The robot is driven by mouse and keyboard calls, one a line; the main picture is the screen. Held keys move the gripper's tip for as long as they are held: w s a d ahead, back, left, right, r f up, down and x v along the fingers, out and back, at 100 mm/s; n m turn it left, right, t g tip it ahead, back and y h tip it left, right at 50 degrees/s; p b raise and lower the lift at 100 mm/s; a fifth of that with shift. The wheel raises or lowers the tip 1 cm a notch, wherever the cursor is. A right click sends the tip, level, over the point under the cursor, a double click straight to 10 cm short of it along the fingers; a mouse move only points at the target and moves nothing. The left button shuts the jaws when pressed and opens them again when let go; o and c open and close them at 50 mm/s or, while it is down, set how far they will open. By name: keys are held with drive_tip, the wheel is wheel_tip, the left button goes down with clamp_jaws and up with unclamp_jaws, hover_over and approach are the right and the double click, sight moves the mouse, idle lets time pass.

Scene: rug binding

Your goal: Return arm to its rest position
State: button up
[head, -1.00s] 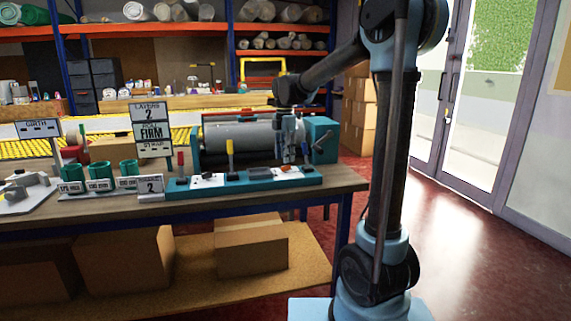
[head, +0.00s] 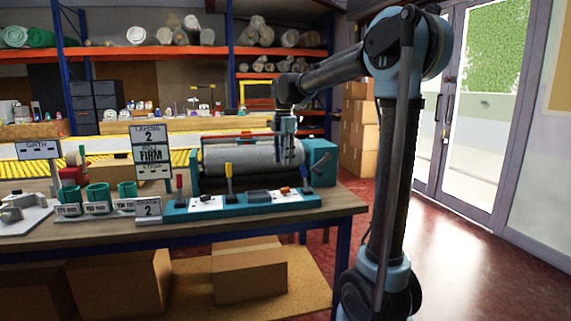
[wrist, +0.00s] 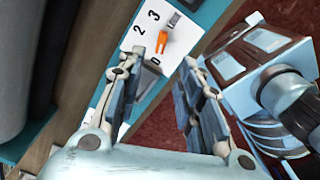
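My arm (head: 395,170) rises at the right, and its forearm reaches left over the workbench (head: 345,200). My gripper (head: 287,158) hangs pointing down above the right part of the teal control panel (head: 240,205), in front of the roller machine's right end. In the wrist view my gripper (wrist: 164,66) has its two fingers well apart with nothing between them. An orange knob (wrist: 163,40) on a white numbered plate lies below and beyond the fingers, apart from them. The knob also shows in the head view (head: 285,190).
A grey roll (head: 235,157) lies in the machine beside a teal end housing (head: 320,160). Yellow (head: 229,180) and red (head: 180,185) levers stand on the panel. Green cups (head: 97,195) and signs (head: 152,155) are at left. Open floor (head: 450,250) lies right.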

drive_tip(key=s+d+f+m, duration=0.3)
drive_tip(key=s+d+m, duration=0.4)
drive_tip(key=s+d, duration=0.25)
drive_tip(key=s+d+f+m+t, duration=0.1)
drive_tip(key=s+d+f+m, duration=0.5)
drive_tip(key=s+f+m, duration=0.3)
drive_tip(key=s+d+f+m+t, duration=0.1)
drive_tip(key=s+d+f+m, duration=0.5)
drive_tip(key=s+f+m, duration=0.3)
drive_tip(key=s+f, duration=0.2)
drive_tip(key=s, duration=0.2)
drive_tip(key=shift+s+d+f, duration=0.2)
drive_tip(key=shift+d, duration=0.1)
